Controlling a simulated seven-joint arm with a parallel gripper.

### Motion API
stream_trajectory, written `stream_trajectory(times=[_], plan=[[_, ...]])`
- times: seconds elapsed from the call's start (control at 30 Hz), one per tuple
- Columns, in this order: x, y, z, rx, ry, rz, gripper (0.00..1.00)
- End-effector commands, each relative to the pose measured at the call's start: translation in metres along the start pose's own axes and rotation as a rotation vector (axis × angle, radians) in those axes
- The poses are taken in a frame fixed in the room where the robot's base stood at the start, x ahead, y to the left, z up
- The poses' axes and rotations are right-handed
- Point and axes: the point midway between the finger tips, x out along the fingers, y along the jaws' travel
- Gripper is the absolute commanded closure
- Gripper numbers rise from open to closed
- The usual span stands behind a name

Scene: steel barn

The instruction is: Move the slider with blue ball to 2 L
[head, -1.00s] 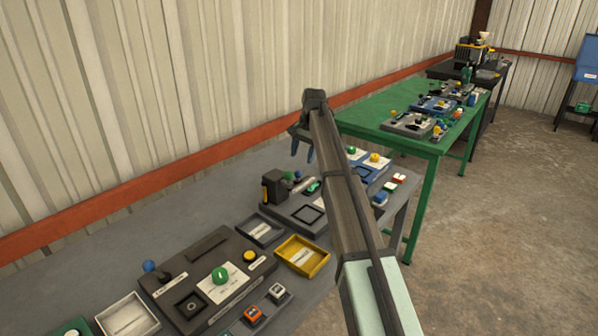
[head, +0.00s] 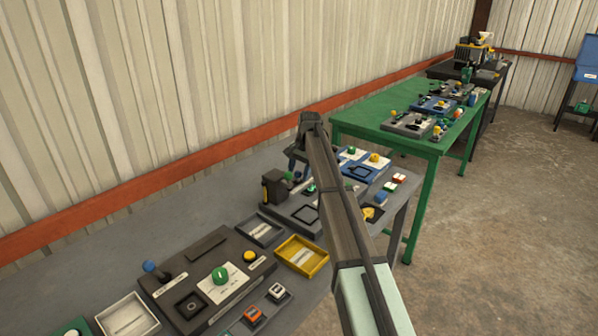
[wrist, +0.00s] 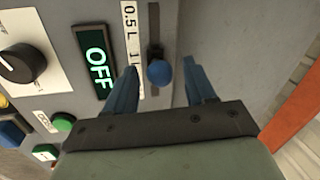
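The slider's blue ball (wrist: 160,72) shows in the wrist view on a dark vertical slot in a grey panel (wrist: 220,25). A white scale strip (wrist: 131,38) runs along the slot's left side; "0.5 L" and a "1" are legible, and the rest is hidden by a finger. My gripper (wrist: 163,75) is open, with one blue finger on each side of the ball. I see no clear contact with the ball. In the head view my gripper (head: 297,170) is low over the far part of the near table, and the slider cannot be made out there.
Left of the slot are a lit "OFF" sign (wrist: 96,58), a black dial (wrist: 20,63) and a green button (wrist: 63,122). In the head view, a yellow tray (head: 302,256) and another panel with a blue-ball lever (head: 150,266) stand nearer on the grey table.

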Motion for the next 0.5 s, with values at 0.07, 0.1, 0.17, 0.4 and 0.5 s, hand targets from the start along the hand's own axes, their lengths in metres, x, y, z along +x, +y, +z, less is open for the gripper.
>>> stream_trajectory(times=[0.07,0.1,0.17,0.4,0.5], plan=[[-0.0001,0.0000,0.0000,0.000,0.000,0.000,0.53],[-0.0001,0.0000,0.0000,0.000,0.000,0.000,0.57],[-0.0001,0.0000,0.0000,0.000,0.000,0.000,0.63],[-0.0002,0.0000,0.0000,0.000,0.000,0.000,0.86],[-0.0002,0.0000,-0.0001,0.000,0.000,0.000,0.95]])
